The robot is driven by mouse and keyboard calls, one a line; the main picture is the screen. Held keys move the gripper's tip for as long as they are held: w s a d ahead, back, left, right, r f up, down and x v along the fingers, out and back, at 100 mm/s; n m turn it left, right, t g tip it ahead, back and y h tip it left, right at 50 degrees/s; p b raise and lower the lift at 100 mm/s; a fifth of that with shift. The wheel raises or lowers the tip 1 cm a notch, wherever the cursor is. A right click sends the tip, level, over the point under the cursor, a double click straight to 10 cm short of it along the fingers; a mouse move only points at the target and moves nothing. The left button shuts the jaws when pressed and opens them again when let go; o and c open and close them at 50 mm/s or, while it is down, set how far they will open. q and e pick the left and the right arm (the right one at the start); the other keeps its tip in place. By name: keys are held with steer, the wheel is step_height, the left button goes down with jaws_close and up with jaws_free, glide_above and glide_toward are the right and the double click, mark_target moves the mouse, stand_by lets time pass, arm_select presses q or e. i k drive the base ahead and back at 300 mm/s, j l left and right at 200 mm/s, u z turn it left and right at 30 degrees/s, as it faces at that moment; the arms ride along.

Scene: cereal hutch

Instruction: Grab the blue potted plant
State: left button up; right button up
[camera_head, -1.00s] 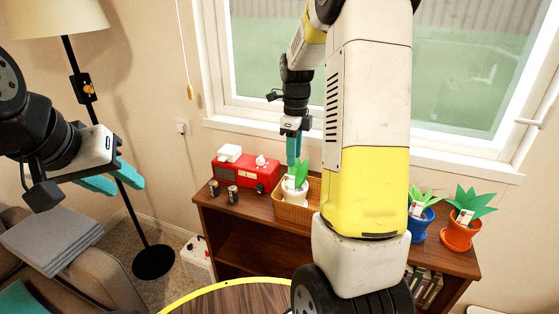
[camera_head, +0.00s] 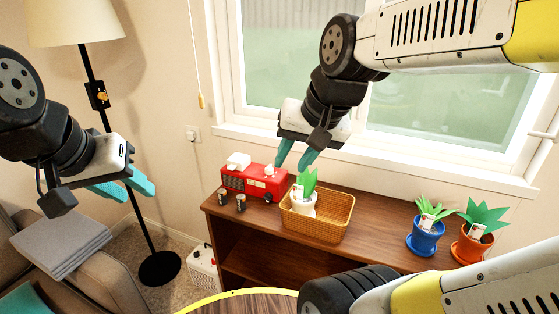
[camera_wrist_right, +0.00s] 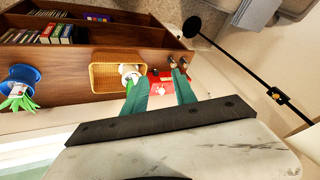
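The blue potted plant (camera_head: 423,242) stands upright on the wooden shelf top, right of the basket and just left of the orange potted plant. It also shows at the left edge of the right wrist view (camera_wrist_right: 22,76). My right gripper (camera_head: 291,165) is open and empty, above and behind the white potted plant and far to the left of the blue pot. Its teal fingers spread apart in the right wrist view (camera_wrist_right: 160,78). My left gripper (camera_head: 138,192) is open and empty at the far left, near the lamp pole.
A white potted plant (camera_head: 303,205) sits in a wicker basket (camera_head: 325,232). A red radio (camera_head: 250,184) and two small shakers are left of it. An orange potted plant (camera_head: 470,245) stands at the right. The shelf top (camera_head: 378,238) is clear between basket and blue pot. The window is behind.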

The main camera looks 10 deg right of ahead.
mark_target(428, 228)
steer(key=z, duration=1.95)
steer(key=i+l+u, duration=0.15)
steer(key=l+u, duration=0.2)
steer(key=i+l+u, duration=0.1)
steer(key=l+u, duration=0.25)
steer(key=j, duration=0.1)
